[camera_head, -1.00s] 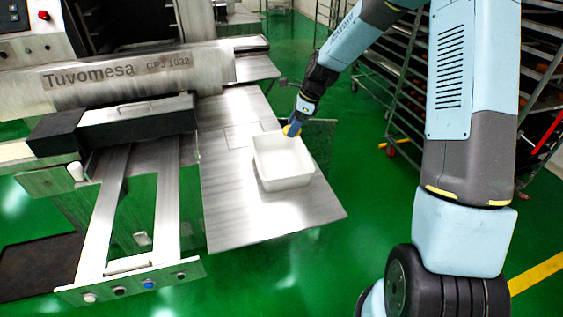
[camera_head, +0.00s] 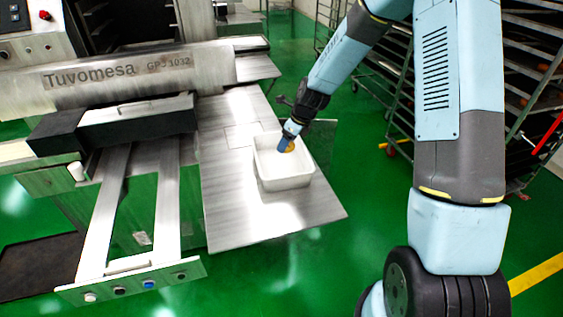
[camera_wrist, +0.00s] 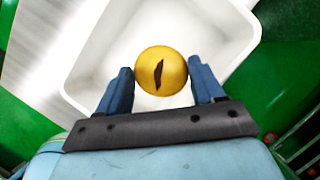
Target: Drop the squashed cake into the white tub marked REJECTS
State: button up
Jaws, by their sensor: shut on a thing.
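The cake (camera_wrist: 161,71) is a round golden-yellow piece with a dark split across it. My gripper (camera_wrist: 163,85) is shut on it, one blue finger on each side, in the wrist view. The white tub (camera_head: 283,178) stands on the steel table, and its inside (camera_wrist: 215,25) lies behind the cake in the wrist view. In the head view my gripper (camera_head: 286,146) and the cake (camera_head: 290,147) are at the back of the tub, over its opening. No REJECTS marking can be read in these views.
The steel table (camera_head: 235,205) has bare room left of and in front of the tub. The Tuvomesa machine (camera_head: 115,70) stands at the left. Tray racks (camera_head: 400,70) stand behind at the right. The green floor is open around the table.

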jog(key=shift+f, duration=0.45)
jog(key=o, duration=1.1)
jog(key=v, duration=1.3)
jog(key=shift+d+r, duration=0.2)
jog(key=shift+r, duration=0.05)
jog(key=shift+r, duration=0.1)
